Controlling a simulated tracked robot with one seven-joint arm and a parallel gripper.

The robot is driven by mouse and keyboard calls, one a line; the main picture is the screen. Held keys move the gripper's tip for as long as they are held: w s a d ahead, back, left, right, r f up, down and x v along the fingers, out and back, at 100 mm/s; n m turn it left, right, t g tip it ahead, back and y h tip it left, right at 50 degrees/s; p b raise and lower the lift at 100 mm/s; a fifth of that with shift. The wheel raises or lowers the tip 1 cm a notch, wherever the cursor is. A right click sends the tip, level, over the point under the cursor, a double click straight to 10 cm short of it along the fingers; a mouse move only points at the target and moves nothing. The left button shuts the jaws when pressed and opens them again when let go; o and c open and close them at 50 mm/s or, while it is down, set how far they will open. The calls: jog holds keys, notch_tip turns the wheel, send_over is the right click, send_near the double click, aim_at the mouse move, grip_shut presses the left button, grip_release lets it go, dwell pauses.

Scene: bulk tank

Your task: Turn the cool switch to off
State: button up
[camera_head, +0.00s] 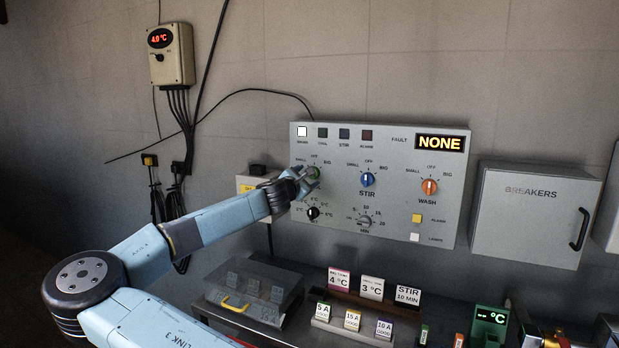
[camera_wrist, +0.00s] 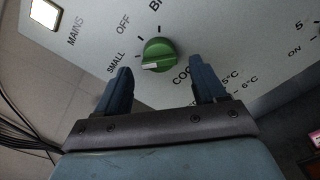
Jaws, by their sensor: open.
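The cool switch is a green round knob (camera_wrist: 158,54) on the grey control panel. Its white mark lies on the side towards the SMALL label, away from OFF (camera_wrist: 123,24). In the head view the knob (camera_head: 314,173) is partly hidden behind my gripper (camera_head: 304,180). In the wrist view my gripper (camera_wrist: 161,76) is open, with one finger to each side below the knob. The fingers appear apart from the knob, with nothing between them.
On the panel (camera_head: 340,137), the blue STIR knob (camera_head: 367,180) and orange WASH knob (camera_head: 429,186) are to the right. A black temperature knob (camera_head: 313,213) sits just below my gripper. A bench with small signs and a clear-lidded box (camera_head: 254,290) stands below.

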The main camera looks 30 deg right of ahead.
jog(key=shift+x, duration=1.5)
jog(key=shift+c, duration=0.3)
jog(key=c, duration=1)
jog(key=shift+m, duration=0.4)
jog(key=m, duration=0.8)
jog(key=shift+m, duration=0.4)
jog(key=shift+s+d+f+m, duration=0.1)
jog(key=shift+m, duration=0.2)
